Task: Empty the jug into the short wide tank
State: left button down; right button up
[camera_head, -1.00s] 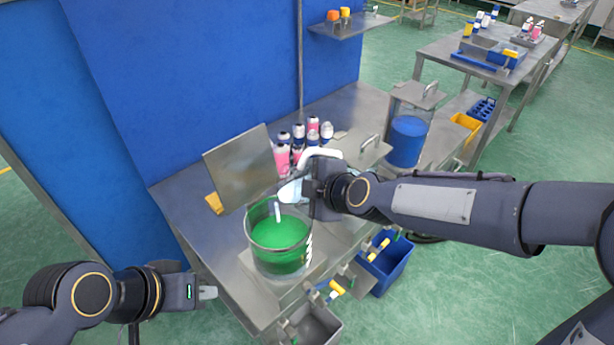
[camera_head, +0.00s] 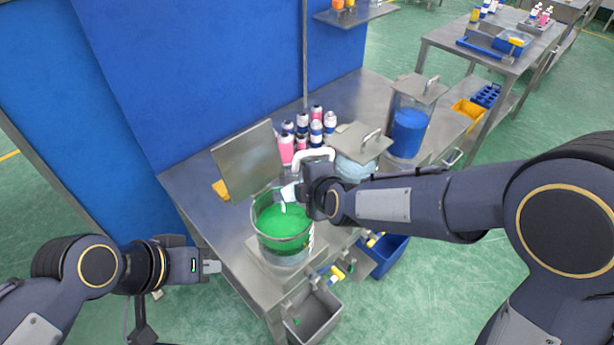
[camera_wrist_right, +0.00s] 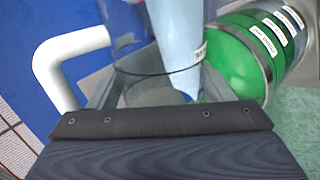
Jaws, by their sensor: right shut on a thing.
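The short wide tank (camera_head: 284,243) is clear-walled, holds green liquid and stands on a plate at the bench's front. In the right wrist view the tank (camera_wrist_right: 262,48) is at the upper right. My right gripper (camera_head: 306,196) is shut on the clear jug (camera_head: 289,191), whose white handle (camera_head: 314,154) shows above. The gripper hides much of the jug, which is at the tank's rim, tilted. In the right wrist view the jug's white handle (camera_wrist_right: 70,62) is at left, and pale blue shows in it. My left gripper (camera_head: 211,267) is empty, left of the tank; its jaw gap is unclear.
A lid-like metal plate (camera_head: 248,160) stands tilted behind the tank. Several pink and blue-white bottles (camera_head: 287,148) stand behind. A lidded tank of pale liquid (camera_head: 354,168) and a tall tank of blue liquid (camera_head: 407,132) are to the right. A grey bin (camera_head: 315,318) hangs at the front.

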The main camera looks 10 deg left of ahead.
jog(key=shift+s+a+f+n+t+h, duration=0.15)
jog(key=shift+a+n+h, duration=0.1)
jog(key=shift+a+h, duration=0.05)
jog(key=shift+s+a+f+n+t+h, duration=0.1)
jog(key=shift+s+a+n+t+h, duration=0.05)
jog(key=shift+a+n+h, duration=0.15)
jog(key=shift+c, duration=0.2)
jog(key=shift+s+a+r+n+t+h, duration=0.2)
jog(key=shift+a+n+t+h, duration=0.15)
jog(key=shift+h, duration=0.1)
jog(key=shift+s+a+r+n+t+h, duration=0.2)
jog(key=shift+a+n+t+h, duration=0.1)
jog(key=shift+h, duration=0.15)
dwell(0.7)
jog(key=shift+d+f, duration=0.1)
jog(key=b, duration=0.2)
jog(key=d+m+g+y+b, duration=0.1)
jog(key=b, duration=0.1)
jog(key=shift+w+d+y, duration=0.2)
jog(key=shift+w+y, duration=0.1)
jog(key=shift+w, duration=0.1)
jog(key=shift+m, duration=0.3)
jog(key=shift+r, duration=0.25)
